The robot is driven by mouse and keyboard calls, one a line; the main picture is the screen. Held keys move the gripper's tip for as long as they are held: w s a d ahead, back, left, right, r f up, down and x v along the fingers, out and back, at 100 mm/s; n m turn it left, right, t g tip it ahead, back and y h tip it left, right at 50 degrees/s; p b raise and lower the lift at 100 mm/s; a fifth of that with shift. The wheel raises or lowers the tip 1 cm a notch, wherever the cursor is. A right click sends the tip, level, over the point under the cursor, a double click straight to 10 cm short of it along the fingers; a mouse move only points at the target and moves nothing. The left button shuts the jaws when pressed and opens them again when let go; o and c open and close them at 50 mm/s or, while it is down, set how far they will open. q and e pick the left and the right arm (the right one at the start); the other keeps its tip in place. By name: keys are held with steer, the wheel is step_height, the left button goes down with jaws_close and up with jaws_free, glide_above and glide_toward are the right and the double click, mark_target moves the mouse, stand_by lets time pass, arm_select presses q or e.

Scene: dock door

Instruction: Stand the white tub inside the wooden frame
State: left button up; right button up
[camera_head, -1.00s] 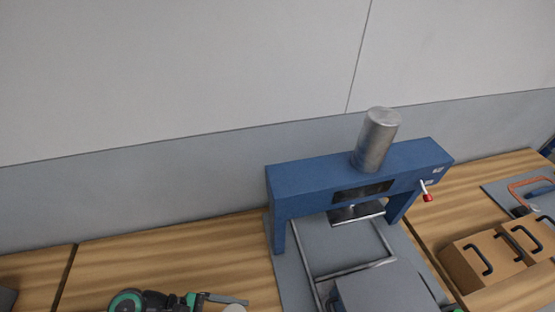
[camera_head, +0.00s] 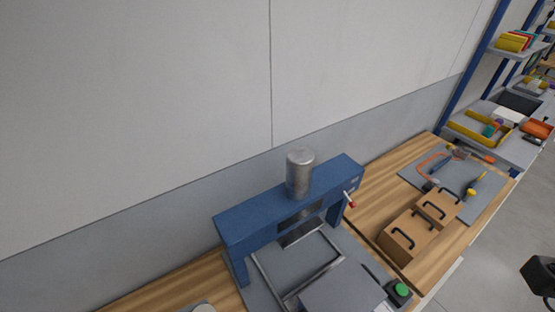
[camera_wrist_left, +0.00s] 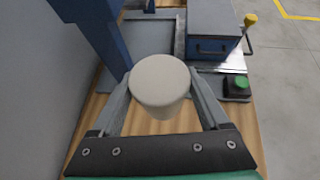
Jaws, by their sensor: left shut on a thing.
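The white tub (camera_wrist_left: 160,85) shows in the left wrist view as a round, off-white shape with a smooth top. My left gripper (camera_wrist_left: 161,93) is shut on it, one finger on each side. In the head view only a small pale piece of the tub (camera_head: 204,308) shows at the bottom edge, left of the blue press. I see no wooden frame in either view now. My right gripper is not clearly in view.
The blue press (camera_head: 258,215) with a silver cylinder stands on the wooden bench (camera_head: 372,203). Wooden boxes with black handles (camera_head: 406,238) and a grey mat with tools (camera_head: 452,180) lie right of it. A green button box (camera_head: 399,291) sits near the front edge.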

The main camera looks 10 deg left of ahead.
arm_select(q)
step_height(320, 180, up, 15)
steer(key=m+g+h+p, duration=0.2)
steer(key=m+p, duration=0.1)
steer(key=p, duration=1.1)
steer(key=shift+s+h+p, duration=0.15)
steer(key=shift+h+p, duration=0.15)
steer(key=shift+h, duration=0.1)
steer(key=shift+a+r, duration=0.1)
steer(key=shift+s, duration=0.1)
